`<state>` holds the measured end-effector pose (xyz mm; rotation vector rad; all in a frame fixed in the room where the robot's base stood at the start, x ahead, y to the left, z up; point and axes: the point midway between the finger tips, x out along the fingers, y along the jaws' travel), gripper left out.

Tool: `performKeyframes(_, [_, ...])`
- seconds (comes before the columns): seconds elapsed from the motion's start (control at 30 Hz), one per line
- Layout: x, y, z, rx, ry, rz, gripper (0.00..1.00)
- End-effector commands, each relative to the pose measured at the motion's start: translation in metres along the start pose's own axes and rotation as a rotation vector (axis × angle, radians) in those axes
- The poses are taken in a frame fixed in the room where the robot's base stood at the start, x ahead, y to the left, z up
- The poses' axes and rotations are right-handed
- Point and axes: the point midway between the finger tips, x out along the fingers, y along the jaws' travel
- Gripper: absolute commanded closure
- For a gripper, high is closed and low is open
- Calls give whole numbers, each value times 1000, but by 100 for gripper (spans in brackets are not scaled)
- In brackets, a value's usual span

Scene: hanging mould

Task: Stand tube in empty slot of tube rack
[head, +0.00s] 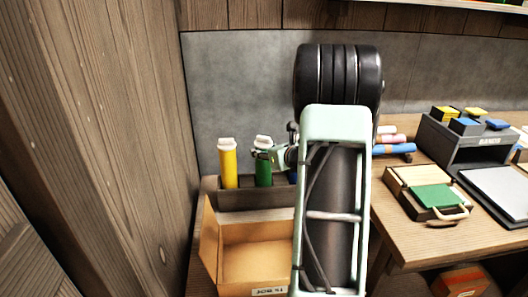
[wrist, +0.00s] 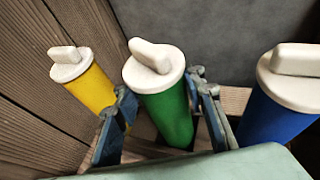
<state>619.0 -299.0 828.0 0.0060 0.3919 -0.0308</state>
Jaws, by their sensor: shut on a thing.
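My gripper (head: 277,157) is shut on a green tube (head: 264,173) with a white cap. In the wrist view the green tube (wrist: 168,112) is upright between the two fingers (wrist: 160,124). A yellow tube (head: 229,168) with a white cap stands to its left, and it also shows in the wrist view (wrist: 91,88). A blue tube (wrist: 268,118) stands to the right in the wrist view. The tube rack (head: 250,199) is a dark trough by the back wall. The green tube's lower end is hidden behind the rack's front wall, so I cannot tell how deep it sits.
An open cardboard box (head: 252,243) stands in front of the rack. To the right a wooden bench (head: 408,230) holds a grey organizer (head: 455,147), a green-topped block (head: 434,197) and colored rolls (head: 393,150). A wooden wall (head: 120,120) is close on the left.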

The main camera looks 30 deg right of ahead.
Motion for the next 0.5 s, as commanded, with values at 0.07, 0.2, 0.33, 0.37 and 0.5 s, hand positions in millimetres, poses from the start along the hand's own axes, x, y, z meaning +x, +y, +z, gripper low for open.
performKeyframes(0.07, [1,0,-1,-1,0,0,100])
performKeyframes(0.2, [1,0,-3,-1,0,0,100])
performKeyframes(0.33, [2,0,-5,0,2,0,100])
performKeyframes(0.37, [2,0,-5,0,2,0,100])
performKeyframes(0.5, [3,0,-8,0,5,0,100])
